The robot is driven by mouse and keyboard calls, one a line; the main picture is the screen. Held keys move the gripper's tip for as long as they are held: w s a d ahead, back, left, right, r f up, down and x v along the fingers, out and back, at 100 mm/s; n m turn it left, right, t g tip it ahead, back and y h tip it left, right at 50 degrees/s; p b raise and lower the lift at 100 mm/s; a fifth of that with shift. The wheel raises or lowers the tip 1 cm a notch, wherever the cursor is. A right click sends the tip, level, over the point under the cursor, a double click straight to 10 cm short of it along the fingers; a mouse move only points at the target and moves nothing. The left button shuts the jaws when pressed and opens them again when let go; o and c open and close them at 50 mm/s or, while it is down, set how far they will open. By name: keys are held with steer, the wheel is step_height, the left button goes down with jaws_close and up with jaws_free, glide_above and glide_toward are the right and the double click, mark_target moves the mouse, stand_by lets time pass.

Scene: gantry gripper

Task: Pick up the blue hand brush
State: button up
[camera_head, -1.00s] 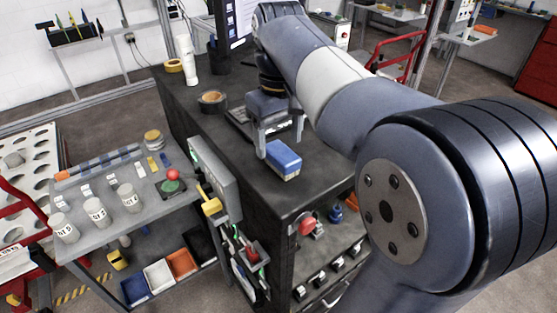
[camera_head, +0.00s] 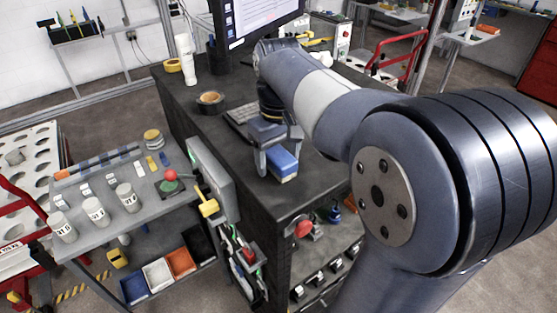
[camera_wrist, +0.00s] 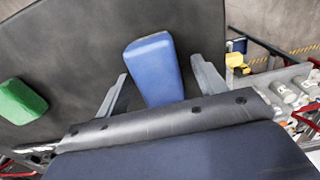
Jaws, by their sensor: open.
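The blue hand brush (camera_head: 283,163) lies on the dark worktop near its front edge, blue side up. In the wrist view the blue brush (camera_wrist: 154,66) lies between the two open fingers of my gripper (camera_wrist: 160,85), with its near end hidden behind the gripper body. In the head view my gripper (camera_head: 279,160) is low over the worktop at the brush, its fingers spread. A gap shows between the brush and each finger in the wrist view. I cannot tell how far the fingertips are above the worktop.
A green block-shaped thing (camera_wrist: 22,101) lies left of the brush in the wrist view. A grey cart (camera_head: 95,185) with cups stands at left.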

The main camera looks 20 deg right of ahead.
mark_target(278, 154)
steer(key=shift+f, duration=0.2)
stand_by(0.3)
steer(key=shift+c, duration=0.5)
steer(key=c, duration=1)
step_height(278, 154, up, 11)
steer(key=shift+f, duration=0.2)
steer(key=o, duration=0.5)
steer(key=c, duration=0.4)
steer(key=shift+a, duration=0.1)
